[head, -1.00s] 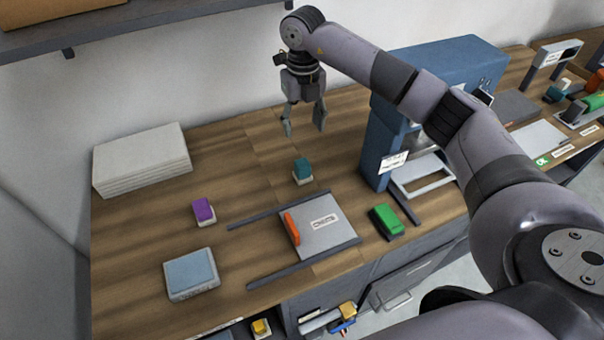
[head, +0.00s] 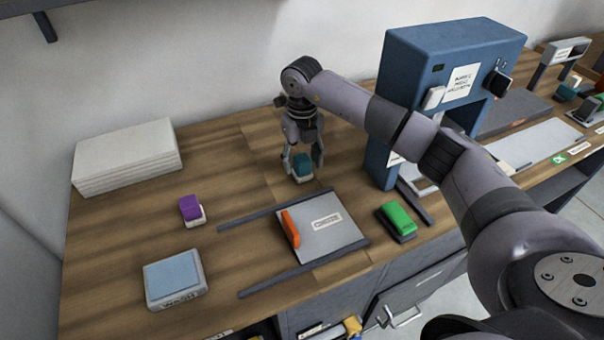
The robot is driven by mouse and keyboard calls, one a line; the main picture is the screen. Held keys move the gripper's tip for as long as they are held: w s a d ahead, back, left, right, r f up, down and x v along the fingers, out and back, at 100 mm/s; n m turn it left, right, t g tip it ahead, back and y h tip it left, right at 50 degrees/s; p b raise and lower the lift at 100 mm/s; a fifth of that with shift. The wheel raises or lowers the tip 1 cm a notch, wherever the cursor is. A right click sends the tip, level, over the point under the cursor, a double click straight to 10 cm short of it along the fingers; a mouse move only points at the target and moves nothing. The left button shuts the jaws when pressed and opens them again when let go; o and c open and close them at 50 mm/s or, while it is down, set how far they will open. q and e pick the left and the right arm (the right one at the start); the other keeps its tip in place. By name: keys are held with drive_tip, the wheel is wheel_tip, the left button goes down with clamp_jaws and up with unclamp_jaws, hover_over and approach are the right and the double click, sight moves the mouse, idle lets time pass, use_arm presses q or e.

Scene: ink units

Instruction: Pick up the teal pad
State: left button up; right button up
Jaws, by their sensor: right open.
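The teal pad (head: 302,164) is a small teal block on a pale base, standing on the wooden bench behind the grey plate. My right gripper (head: 303,172) points down over it, with its two fingers open, one to the left and one to the right of the pad. I cannot tell whether the fingers touch it. My left gripper is not in the picture.
A grey plate (head: 332,226) with an orange bar (head: 290,228) lies between dark rails. A purple pad (head: 190,208), a blue-topped box (head: 173,280), a green pad (head: 399,218) and a white stack (head: 125,157) stand around. A tall blue machine (head: 420,60) is at right.

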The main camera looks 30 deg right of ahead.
sight(302, 158)
drive_tip(key=shift+r, duration=0.1)
drive_tip(key=shift+c, duration=0.6)
drive_tip(key=c, duration=1.1)
wheel_tip(302, 158, up, 20)
drive_tip(key=p, duration=1.3)
drive_tip(key=shift+p, duration=0.3)
drive_tip(key=o, duration=0.6)
drive_tip(key=c, duration=0.5)
drive_tip(key=shift+a, duration=0.1)
